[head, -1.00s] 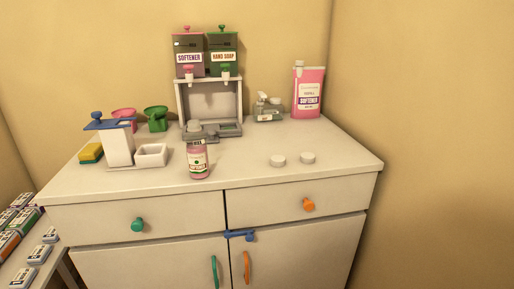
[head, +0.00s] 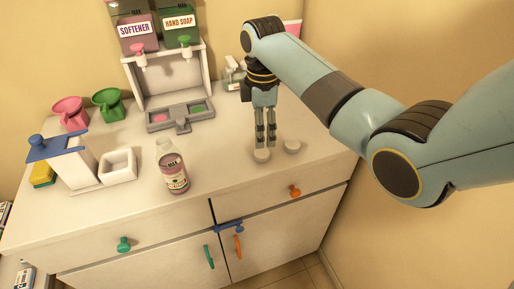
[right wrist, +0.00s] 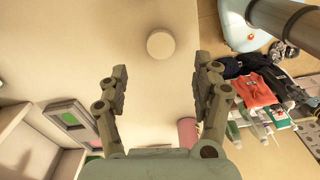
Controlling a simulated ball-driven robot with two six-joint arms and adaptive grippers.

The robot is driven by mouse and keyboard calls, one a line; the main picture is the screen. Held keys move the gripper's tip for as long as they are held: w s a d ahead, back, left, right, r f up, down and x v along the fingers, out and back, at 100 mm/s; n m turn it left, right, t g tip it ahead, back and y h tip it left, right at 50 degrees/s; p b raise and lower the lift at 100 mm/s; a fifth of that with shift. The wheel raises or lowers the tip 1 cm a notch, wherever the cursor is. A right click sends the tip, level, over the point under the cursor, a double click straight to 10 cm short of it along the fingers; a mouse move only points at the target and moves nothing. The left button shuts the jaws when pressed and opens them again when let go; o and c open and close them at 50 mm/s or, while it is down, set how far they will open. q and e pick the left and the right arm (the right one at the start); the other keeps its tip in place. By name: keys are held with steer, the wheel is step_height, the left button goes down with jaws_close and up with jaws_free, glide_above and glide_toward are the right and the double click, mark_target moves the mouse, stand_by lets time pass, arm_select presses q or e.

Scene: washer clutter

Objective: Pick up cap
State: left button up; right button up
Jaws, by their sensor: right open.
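My right gripper points down, open and empty. A bottle (head: 173,171) with dark pink contents stands to the left on the cabinet top. My left gripper is out of view.
A dispenser stand (head: 201,62) with softener and hand soap tanks is behind, with a drip tray (head: 181,117). Pink (head: 70,112) and green (head: 108,103) funnels and a white open box (head: 118,166) stand left. The front right of the top is clear.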

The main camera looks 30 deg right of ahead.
mark_target(262, 153)
step_height(262, 153, down, 7)
steer(key=shift+f, duration=0.2)
steer(key=shift+s, duration=0.1)
steer(key=c, duration=0.9)
